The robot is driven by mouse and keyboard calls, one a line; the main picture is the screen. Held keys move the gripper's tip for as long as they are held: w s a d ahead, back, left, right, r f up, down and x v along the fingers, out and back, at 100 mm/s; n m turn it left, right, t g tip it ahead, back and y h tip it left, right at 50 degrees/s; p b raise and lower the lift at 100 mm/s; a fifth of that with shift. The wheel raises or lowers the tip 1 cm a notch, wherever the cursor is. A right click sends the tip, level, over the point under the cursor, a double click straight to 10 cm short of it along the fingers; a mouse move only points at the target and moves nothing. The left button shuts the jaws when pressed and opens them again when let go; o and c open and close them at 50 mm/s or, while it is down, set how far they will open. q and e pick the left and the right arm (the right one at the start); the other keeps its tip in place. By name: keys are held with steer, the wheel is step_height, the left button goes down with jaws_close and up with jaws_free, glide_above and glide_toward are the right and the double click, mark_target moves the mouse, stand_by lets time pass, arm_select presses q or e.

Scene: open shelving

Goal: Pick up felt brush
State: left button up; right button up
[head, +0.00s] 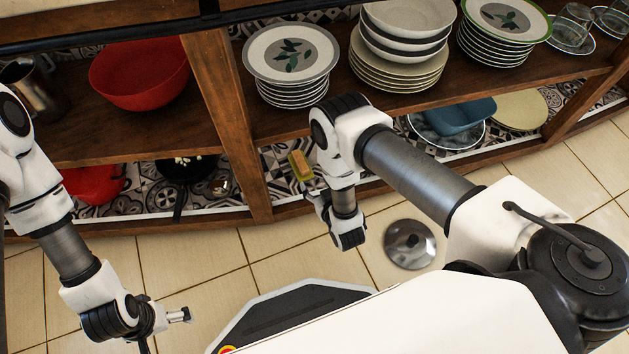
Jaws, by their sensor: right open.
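The felt brush (300,166) appears to be the small block with a yellow-tan top and a darker side, at the front of the lower shelf, just right of the wooden upright. My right gripper (313,199) is open, just below the brush in the picture and close to it. A gap shows between them, and nothing is seen in the jaws. My own wrist partly hides that gripper. My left gripper (184,315) is over the floor at the lower left, well away from the brush. Its jaws are too small to read.
A wooden upright (236,130) stands left of the brush. The upper shelf holds a red bowl (140,72) and plate stacks (291,60). Below are a dark pan (186,168) and a blue dish (458,116). A round metal lid (410,243) is on the tiled floor.

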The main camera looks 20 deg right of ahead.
mark_target(301, 162)
steer(key=shift+g, duration=0.6)
steer(key=b+x, duration=0.2)
steer(key=x, duration=0.2)
steer(key=b+x, duration=0.2)
steer(key=x, duration=0.3)
steer(key=b+x, duration=0.3)
steer(key=x, duration=0.1)
steer(key=shift+w+r, duration=0.25)
steer(key=shift+w, duration=0.45)
steer(key=shift+r, duration=0.2)
jaws_close()
